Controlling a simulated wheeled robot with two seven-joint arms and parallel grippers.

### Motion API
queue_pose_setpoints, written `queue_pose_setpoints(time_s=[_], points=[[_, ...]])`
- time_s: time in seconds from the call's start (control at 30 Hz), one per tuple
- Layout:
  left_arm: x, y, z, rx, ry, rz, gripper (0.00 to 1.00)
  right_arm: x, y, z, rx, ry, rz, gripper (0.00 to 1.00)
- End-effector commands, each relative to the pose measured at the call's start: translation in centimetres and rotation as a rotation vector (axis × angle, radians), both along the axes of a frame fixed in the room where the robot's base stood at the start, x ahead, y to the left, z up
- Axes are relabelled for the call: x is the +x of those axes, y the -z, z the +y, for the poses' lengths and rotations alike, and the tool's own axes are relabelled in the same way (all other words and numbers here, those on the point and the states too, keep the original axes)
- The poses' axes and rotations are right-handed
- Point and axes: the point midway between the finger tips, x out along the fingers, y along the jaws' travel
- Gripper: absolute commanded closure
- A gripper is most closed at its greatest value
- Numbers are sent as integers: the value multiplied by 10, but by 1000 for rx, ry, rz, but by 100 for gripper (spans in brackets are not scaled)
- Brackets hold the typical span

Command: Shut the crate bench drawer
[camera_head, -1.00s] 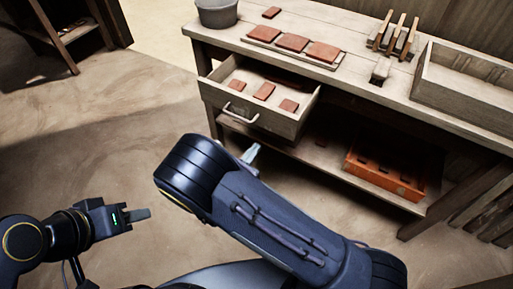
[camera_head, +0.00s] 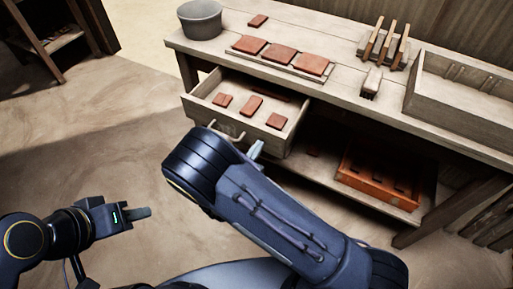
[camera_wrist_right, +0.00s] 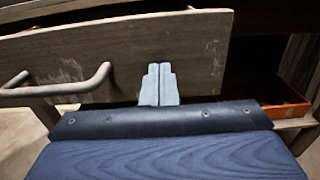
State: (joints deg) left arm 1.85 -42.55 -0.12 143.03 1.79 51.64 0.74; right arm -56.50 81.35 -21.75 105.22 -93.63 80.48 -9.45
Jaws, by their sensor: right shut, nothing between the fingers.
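The crate bench drawer (camera_head: 262,136) stands pulled out under the bench top, with several reddish tiles (camera_head: 251,104) inside. In the right wrist view its wooden front (camera_wrist_right: 205,55) fills the upper part, and the metal handle (camera_wrist_right: 60,88) is at left. My right gripper (camera_head: 255,150) is shut and empty, its fingertips at the drawer front, right of the handle; in the right wrist view the fingers (camera_wrist_right: 160,84) overlap the front's lower part. I cannot tell whether they touch. My left gripper (camera_head: 140,213) is off to the left over the floor, its jaw opening unclear.
The bench top (camera_head: 335,82) bears a grey bucket (camera_head: 200,20), a board of tiles (camera_head: 280,57), a wooden rack (camera_head: 383,45) and an open wooden box (camera_head: 455,112). An orange crate (camera_head: 378,178) sits on the lower shelf.

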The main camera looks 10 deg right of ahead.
Motion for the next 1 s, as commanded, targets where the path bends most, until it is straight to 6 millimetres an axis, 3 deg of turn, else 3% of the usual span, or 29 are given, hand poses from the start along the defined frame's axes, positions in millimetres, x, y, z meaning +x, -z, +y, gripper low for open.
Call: queue_pose_setpoints(time_s=[0.17, 0.37, 1.0], points=[[0, 2, 0, 0, 0, 0, 64, 6, 0, -5, -1, 3, -1, 100], [0, 8, 0, 0, 0, 0, 64, 30, 1, -23, 0, 5, -2, 100], [0, 43, 0, 0, 0, 0, 64, 159, 2, -117, 0, 3, -4, 100]])
